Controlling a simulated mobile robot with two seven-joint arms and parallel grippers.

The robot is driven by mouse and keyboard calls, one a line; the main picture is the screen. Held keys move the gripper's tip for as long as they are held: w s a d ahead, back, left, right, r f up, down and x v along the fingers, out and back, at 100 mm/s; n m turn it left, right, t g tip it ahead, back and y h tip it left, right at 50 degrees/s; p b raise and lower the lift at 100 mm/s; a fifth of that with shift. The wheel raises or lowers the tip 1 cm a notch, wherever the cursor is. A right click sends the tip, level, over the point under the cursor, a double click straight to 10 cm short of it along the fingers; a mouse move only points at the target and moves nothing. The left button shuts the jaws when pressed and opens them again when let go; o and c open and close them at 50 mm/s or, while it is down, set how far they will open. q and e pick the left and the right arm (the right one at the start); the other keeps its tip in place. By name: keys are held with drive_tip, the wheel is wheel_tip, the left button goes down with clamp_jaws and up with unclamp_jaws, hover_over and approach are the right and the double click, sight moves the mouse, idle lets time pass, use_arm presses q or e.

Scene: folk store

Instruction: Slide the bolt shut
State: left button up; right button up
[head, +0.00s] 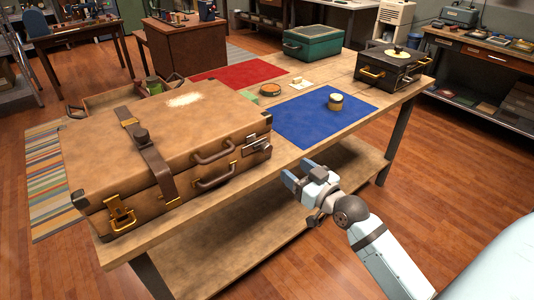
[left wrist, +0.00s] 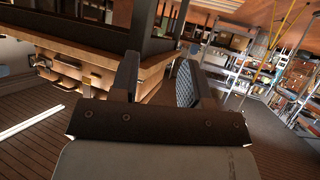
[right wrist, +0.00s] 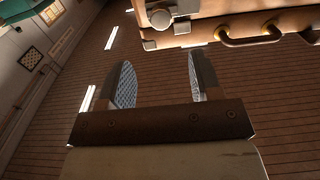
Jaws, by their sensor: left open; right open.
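A large brown suitcase (head: 190,120) lies flat on the wooden table, with a strap, two handles and a brass clasp (head: 120,213). A small metal fitting that looks like the bolt (head: 257,144) sits on its front, right of the upper handle. In the right wrist view, a silver fitting with a round knob (right wrist: 160,17) shows at the top, beside a handle; how far the bolt is slid cannot be told. My right gripper (head: 299,176) is open and empty beyond the table's front edge, apart from the suitcase. My left gripper (left wrist: 158,82) is open and empty, outside the head view.
A blue mat (head: 305,121) with a small round tin (head: 335,102) lies right of the suitcase. A dark box with brass fittings (head: 388,70) and a green case (head: 313,43) stand farther right and back. A lower shelf (head: 230,235) runs under the table. The floor in front is clear.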

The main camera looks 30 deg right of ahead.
sight(269, 150)
drive_tip(key=w, duration=0.7)
drive_tip(key=w+a+b, duration=0.1)
drive_tip(key=w, duration=0.3)
use_arm(q)
drive_tip(key=shift+w+a, duration=0.1)
